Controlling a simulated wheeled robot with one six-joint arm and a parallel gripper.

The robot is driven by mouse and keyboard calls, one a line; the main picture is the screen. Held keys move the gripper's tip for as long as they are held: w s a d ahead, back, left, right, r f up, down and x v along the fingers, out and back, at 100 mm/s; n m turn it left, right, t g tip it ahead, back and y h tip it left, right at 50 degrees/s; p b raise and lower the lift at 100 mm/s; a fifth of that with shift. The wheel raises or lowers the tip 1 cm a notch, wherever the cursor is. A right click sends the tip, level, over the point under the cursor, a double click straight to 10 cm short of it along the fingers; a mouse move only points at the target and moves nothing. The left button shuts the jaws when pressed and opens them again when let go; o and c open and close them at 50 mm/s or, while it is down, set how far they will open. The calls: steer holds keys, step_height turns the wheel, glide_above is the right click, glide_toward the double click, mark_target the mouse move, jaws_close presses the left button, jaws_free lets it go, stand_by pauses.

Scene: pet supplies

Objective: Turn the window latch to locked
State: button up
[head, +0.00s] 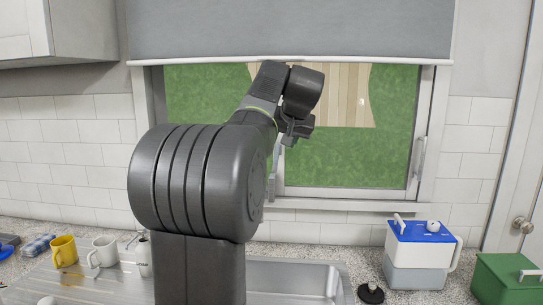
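The window (345,160) is behind the counter, with a white frame and green lawn outside. A slim upright grey handle (418,158) is on its right frame. A small pale piece (271,186) at the middle upright shows just right of my arm; I cannot tell whether it is the latch. My gripper (291,139) is raised in front of the window near the middle upright, and its fingers are small and dark. I cannot tell whether they are open or touch anything. My arm hides much of the left pane and the middle upright.
A grey blind (290,30) hangs above the window. On the counter are a yellow mug (64,252), a white mug (103,252), a sink (292,280), a blue-lidded white container (420,255), a black knob-like item (371,293) and a green box (505,280). A wall cupboard (60,30) is upper left.

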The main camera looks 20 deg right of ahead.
mark_target(277, 156)
steer(key=p+x, duration=0.1)
steer(key=x, duration=1)
steer(key=shift+a, duration=0.1)
jaws_close()
